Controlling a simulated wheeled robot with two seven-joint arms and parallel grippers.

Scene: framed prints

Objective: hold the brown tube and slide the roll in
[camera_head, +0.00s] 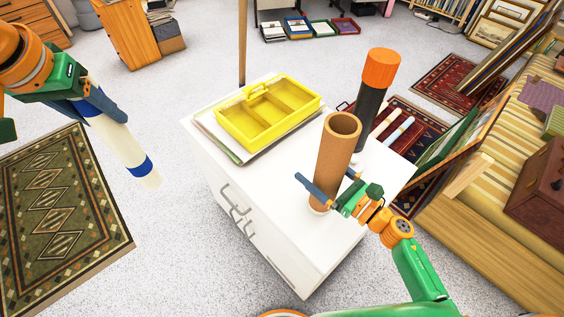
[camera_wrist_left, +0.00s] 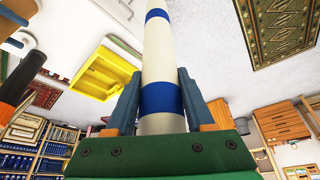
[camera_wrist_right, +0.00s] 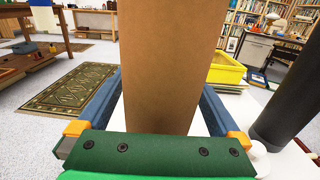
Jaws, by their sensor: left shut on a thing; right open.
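The brown tube (camera_head: 336,150) stands upright on the white cabinet top, its open mouth facing up. My right gripper (camera_head: 326,178) is open, with one finger on either side of the tube low down. In the right wrist view the tube (camera_wrist_right: 160,65) stands between the spread fingers (camera_wrist_right: 158,95), with gaps beside it. The white roll with blue bands (camera_head: 124,142) is off to the left, above the floor and tilted. My left gripper (camera_head: 100,106) is shut on it near its upper end. The left wrist view shows the roll (camera_wrist_left: 160,65) between the fingers.
A black tube with an orange cap (camera_head: 381,70) stands behind the brown tube. A yellow divided tray (camera_head: 268,112) sits on flat sheets at the cabinet's back left. The white cabinet top (camera_head: 260,185) is bare at front left. Framed prints lean at right.

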